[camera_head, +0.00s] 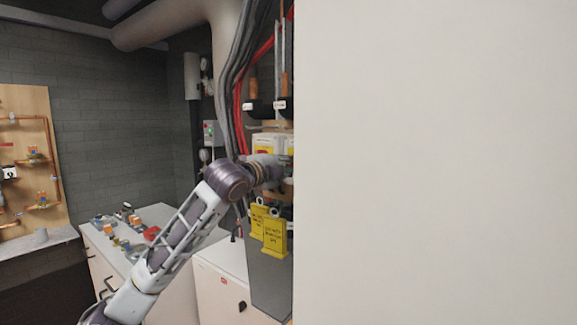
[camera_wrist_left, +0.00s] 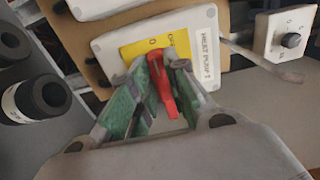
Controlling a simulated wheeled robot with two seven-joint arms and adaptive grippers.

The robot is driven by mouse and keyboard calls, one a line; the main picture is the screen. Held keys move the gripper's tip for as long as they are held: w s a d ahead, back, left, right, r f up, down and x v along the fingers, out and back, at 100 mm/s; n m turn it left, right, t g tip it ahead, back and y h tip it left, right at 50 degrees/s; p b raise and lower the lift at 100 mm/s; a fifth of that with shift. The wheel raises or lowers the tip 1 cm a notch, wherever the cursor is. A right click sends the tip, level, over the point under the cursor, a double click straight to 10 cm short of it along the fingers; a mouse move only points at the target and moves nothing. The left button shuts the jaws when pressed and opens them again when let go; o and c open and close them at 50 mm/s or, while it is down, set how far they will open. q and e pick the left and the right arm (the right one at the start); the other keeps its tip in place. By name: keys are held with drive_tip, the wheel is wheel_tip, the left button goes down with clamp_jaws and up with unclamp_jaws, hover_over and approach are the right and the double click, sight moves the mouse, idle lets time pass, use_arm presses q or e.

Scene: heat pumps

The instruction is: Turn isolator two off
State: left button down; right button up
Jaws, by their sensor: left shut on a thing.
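A white isolator box with a yellow plate (camera_wrist_left: 155,45) shows in the left wrist view. Its label reads "HEAT PUMP" with a last character that looks like 1 but is hard to read. Its red handle (camera_wrist_left: 163,88) lies between the fingers of my left gripper (camera_wrist_left: 160,64), which is shut on it. "0" and part of "OFF" show on the plate. In the head view, my left gripper (camera_head: 277,172) reaches a white box with a yellow plate (camera_head: 265,144), and my wrist partly covers that area. My right gripper is not in view.
A large pale surface (camera_head: 435,160) blocks the right half of the head view. A white rotary switch (camera_wrist_left: 290,40) is to the right. Dark pipe ends (camera_wrist_left: 40,97) are at left. A bench (camera_head: 160,222) holds small parts.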

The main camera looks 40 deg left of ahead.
use_arm(q)
drive_tip(key=shift+f, duration=0.1)
drive_tip(key=c, duration=1.4)
unclamp_jaws()
drive_tip(key=shift+s, duration=0.2)
drive_tip(key=shift+s+d, duration=0.2)
drive_tip(key=shift+s, duration=1.75)
drive_tip(key=shift+s+d, duration=0.25)
drive_tip(key=shift+s, duration=1.65)
drive_tip(key=shift+s+d, duration=0.2)
drive_tip(key=shift+s, duration=1.75)
